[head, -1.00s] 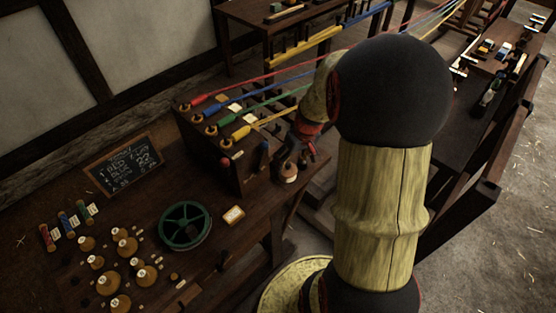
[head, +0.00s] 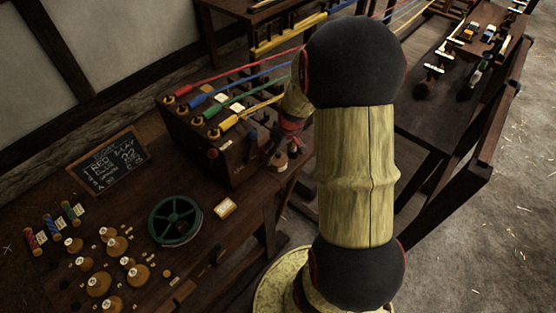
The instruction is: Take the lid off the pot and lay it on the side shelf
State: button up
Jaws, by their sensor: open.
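A small brown pot (head: 279,160) with a pale top stands at the right end of the dark wooden box on the bench. It is small in the picture, and I cannot tell its lid from its body. My gripper (head: 288,136) is open just above and behind the pot, partly hidden by my own wrist. Whether its fingers touch the lid cannot be told. I cannot pick out the side shelf with certainty.
Coloured ropes run from the dark box (head: 205,150) toward the back right. A green wheel (head: 175,221), a chalkboard (head: 108,163) and several wooden bobbins (head: 98,285) lie on the bench. A second table (head: 440,120) stands at the right, with bare floor beyond.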

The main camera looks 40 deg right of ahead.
jog(key=shift+w+f, duration=0.15)
jog(key=shift+f, duration=0.35)
jog(key=shift+c, duration=0.8)
jog(key=c, duration=0.9)
